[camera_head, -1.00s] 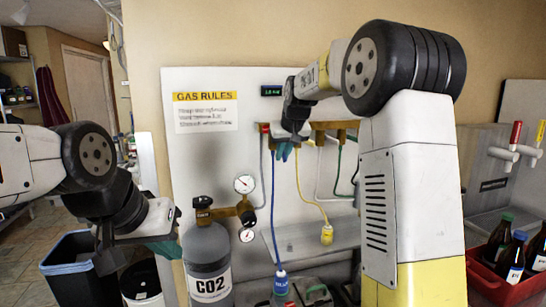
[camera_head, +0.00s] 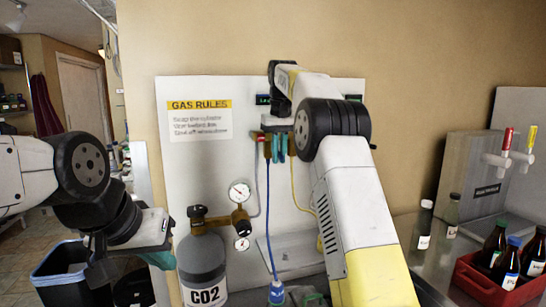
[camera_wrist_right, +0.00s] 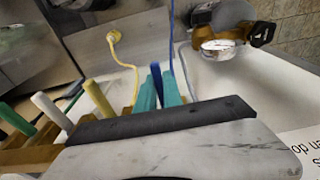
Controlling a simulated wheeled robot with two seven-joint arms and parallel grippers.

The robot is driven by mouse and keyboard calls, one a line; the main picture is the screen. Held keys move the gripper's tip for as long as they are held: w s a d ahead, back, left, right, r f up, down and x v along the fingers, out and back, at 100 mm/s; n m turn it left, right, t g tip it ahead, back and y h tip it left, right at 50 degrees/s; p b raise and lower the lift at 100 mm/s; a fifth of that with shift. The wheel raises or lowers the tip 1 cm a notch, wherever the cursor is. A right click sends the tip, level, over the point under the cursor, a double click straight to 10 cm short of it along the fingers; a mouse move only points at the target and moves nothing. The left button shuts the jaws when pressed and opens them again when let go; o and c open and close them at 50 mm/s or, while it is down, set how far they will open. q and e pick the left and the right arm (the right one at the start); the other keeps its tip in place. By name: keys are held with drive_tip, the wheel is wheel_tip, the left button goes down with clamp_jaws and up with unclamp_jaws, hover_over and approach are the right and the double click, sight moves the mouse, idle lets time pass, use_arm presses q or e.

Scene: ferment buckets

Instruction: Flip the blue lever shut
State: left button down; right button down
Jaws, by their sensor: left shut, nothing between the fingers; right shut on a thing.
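The blue lever (camera_wrist_right: 156,72) shows in the right wrist view as a dark blue strip between the two teal fingers of my right gripper (camera_wrist_right: 158,92), which are shut on it. In the head view my right gripper (camera_head: 279,147) is in front of the wall panel, below a small display; the lever cannot be made out there. The yellow lever (camera_wrist_right: 98,98), white lever (camera_wrist_right: 50,110) and green lever (camera_wrist_right: 15,118) stand apart from it on the brass manifold (camera_wrist_right: 62,143). My left gripper (camera_head: 158,257) is shut and empty at lower left, away from the levers.
A CO2 cylinder (camera_head: 202,262) with a pressure gauge (camera_head: 240,192) stands left of the hoses. A blue hose (camera_head: 268,215) and a yellow hose (camera_head: 294,185) hang below the manifold. A red bottle crate (camera_head: 480,287) and beer taps (camera_head: 508,150) are at right.

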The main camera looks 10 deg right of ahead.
drive_tip(key=shift+f, duration=0.1)
idle(0.3)
drive_tip(key=c, duration=1.5)
unclamp_jaws()
drive_tip(key=shift+w+r, duration=0.1)
drive_tip(key=shift+r, duration=1.75)
drive_tip(key=s, duration=0.5)
drive_tip(key=s+a+r, duration=0.1)
drive_tip(key=s, duration=0.4)
drive_tip(key=s+a, duration=0.1)
drive_tip(key=s, duration=0.5)
drive_tip(key=shift+a+r, duration=0.15)
drive_tip(key=shift+a, duration=0.05)
